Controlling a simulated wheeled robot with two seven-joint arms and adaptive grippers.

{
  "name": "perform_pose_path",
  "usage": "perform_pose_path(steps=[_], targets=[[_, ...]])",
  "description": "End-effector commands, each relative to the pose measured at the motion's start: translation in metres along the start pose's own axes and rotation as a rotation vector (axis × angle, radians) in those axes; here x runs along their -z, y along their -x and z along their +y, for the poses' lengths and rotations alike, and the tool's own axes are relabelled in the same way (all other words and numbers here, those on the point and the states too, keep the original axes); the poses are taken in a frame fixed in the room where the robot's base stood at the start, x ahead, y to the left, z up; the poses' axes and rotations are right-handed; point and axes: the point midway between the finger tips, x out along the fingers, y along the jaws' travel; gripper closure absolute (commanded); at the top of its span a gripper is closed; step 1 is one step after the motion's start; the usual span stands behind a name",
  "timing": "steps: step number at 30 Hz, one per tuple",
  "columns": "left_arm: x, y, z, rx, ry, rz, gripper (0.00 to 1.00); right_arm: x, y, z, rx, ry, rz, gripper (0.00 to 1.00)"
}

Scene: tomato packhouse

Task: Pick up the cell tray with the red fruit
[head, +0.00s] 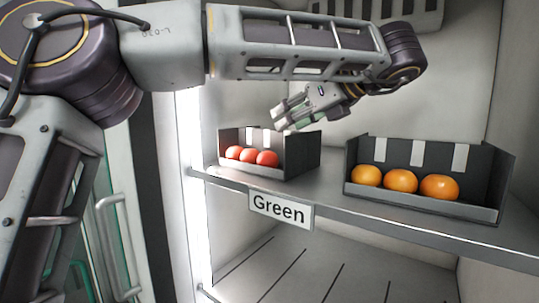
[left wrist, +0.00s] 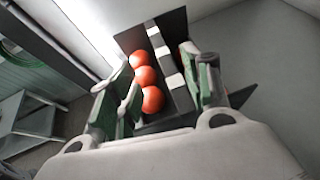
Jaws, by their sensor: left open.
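The dark cell tray with the red fruit (head: 305,156) stands on the left part of the shelf. Its three red fruits (head: 248,155) sit in a row along the front, and light strips mark its back wall. My left gripper (head: 283,116) is open, just above the tray's back wall. In the left wrist view, the open fingers (left wrist: 160,95) lie on either side of the tray's back wall (left wrist: 160,50), with the red fruits (left wrist: 146,78) beside the left finger. I cannot tell whether the fingers touch the wall. My right gripper is not in view.
A second dark tray (head: 480,212) with three orange fruits (head: 400,180) stands to the right on the same shelf (head: 330,200). A "Green" sign (head: 281,210) hangs on the shelf's front edge. A gap of bare shelf separates the trays.

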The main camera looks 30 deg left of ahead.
Motion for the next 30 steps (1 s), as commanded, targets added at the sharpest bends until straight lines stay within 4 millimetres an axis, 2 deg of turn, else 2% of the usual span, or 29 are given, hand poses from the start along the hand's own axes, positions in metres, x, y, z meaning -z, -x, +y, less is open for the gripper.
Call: perform_pose_path(steps=[7,23,30], targets=[[0.0,-0.017,0.0,0.001,-0.001,0.002,0.51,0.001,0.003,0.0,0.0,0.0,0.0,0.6],[0.0,-0.022,-0.001,0.0,-0.001,0.001,0.51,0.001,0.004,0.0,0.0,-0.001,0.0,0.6],[0.002,-0.036,-0.004,-0.001,-0.002,0.003,0.51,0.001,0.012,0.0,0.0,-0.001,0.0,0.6]])
